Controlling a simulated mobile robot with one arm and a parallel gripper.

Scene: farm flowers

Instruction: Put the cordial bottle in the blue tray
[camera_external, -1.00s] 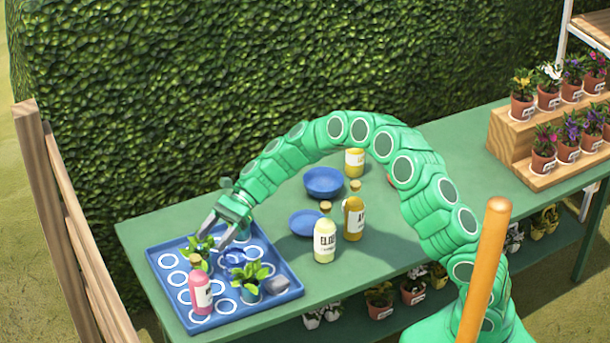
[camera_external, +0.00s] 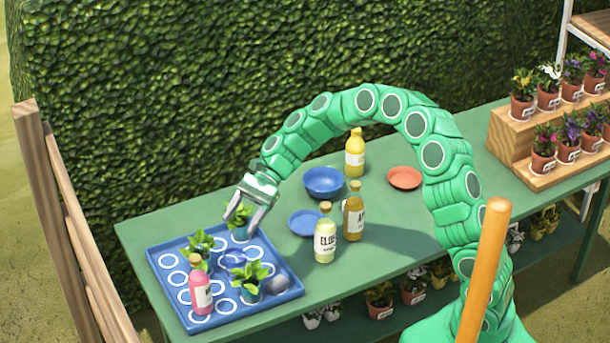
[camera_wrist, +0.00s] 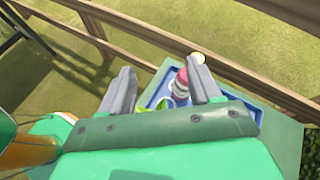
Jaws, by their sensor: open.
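The blue tray (camera_external: 180,316) lies at the left end of the green table, marked with white rings. A pink bottle (camera_external: 200,288) with a cork stands upright in it and also shows in the wrist view (camera_wrist: 182,82). A pale bottle (camera_external: 325,240), labelled "ELD…", stands upright on the table right of the tray. An amber bottle (camera_external: 354,218) stands behind it, and a yellow bottle (camera_external: 355,155) stands farther back. I cannot read which is named cordial. My gripper (camera_external: 244,222) is open, above the tray's back right part, close to a potted plant there.
A blue bowl (camera_external: 324,181), a blue plate (camera_external: 306,222) and an orange plate (camera_external: 404,177) are on the table. A wooden fence (camera_external: 55,210) stands at the left.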

